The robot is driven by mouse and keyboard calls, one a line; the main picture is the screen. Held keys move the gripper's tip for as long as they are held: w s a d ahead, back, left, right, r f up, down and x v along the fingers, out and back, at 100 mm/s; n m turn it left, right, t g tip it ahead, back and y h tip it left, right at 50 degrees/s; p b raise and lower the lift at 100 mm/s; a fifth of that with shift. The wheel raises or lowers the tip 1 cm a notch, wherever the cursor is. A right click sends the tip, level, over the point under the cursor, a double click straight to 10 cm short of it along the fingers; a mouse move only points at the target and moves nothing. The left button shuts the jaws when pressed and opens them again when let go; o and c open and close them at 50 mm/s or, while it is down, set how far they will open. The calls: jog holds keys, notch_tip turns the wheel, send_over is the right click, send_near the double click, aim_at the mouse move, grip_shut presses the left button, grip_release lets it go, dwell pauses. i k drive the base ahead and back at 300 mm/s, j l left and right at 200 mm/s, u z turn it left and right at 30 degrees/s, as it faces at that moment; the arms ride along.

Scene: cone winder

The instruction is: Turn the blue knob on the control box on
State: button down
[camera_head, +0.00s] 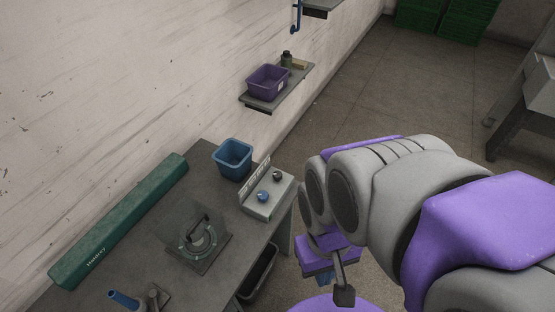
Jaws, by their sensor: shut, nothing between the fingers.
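The control box (256,208) is a pale grey box with a raised back panel, standing on the dark table near its right edge. The blue knob (263,197) sits on its top face, with a dark knob (277,175) up and to the right of it. Which way the blue knob is turned is too small to tell. My gripper (344,296) is right of and below the box in the picture, apart from it and beyond the table's edge. It is shut and empty. Much of it is hidden by my grey and purple arm.
A blue bin (233,158) stands behind the box. A clear plate with a curved metal part (203,243) lies left of it, and a long green case (118,222) lies along the wall. A wall shelf (267,103) holds a purple bin (267,81).

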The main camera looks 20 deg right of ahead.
aim_at(262, 196)
jog(key=i+l+u, duration=0.1)
jog(key=l+u, duration=0.8)
jog(key=l, duration=0.25)
